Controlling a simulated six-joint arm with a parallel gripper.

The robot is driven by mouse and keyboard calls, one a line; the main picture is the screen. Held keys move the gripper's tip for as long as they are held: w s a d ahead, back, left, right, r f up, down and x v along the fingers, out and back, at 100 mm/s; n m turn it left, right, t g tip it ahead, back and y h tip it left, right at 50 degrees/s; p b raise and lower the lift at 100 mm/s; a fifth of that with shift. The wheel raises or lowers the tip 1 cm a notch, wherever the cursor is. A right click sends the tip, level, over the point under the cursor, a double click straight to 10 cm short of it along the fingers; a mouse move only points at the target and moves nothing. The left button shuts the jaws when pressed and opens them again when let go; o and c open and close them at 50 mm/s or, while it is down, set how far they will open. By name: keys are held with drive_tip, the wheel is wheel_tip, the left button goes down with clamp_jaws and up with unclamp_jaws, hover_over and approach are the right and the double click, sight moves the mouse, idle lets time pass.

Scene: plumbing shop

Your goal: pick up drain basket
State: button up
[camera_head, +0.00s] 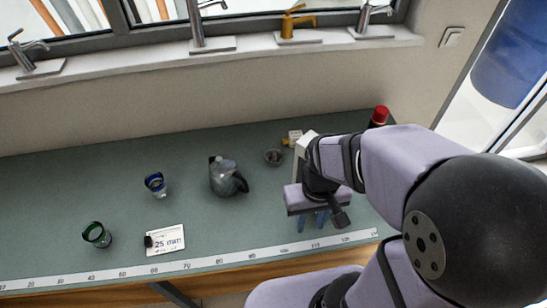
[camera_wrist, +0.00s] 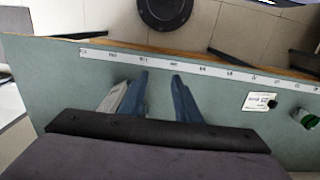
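A small dark round piece (camera_head: 274,157), which looks like the drain basket, sits on the green counter behind and left of my gripper in the head view. It is too small there to make out detail, and I cannot find it in the wrist view. My gripper (camera_head: 314,221) points down over the counter near its front edge. In the wrist view its two blue fingers (camera_wrist: 159,78) stand apart with nothing between them.
A ruler strip (camera_head: 205,262) runs along the front edge.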

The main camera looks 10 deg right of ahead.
drive_tip(key=shift+o, duration=0.3)
drive_tip(key=o, duration=0.6)
drive_tip(key=shift+w, duration=0.1)
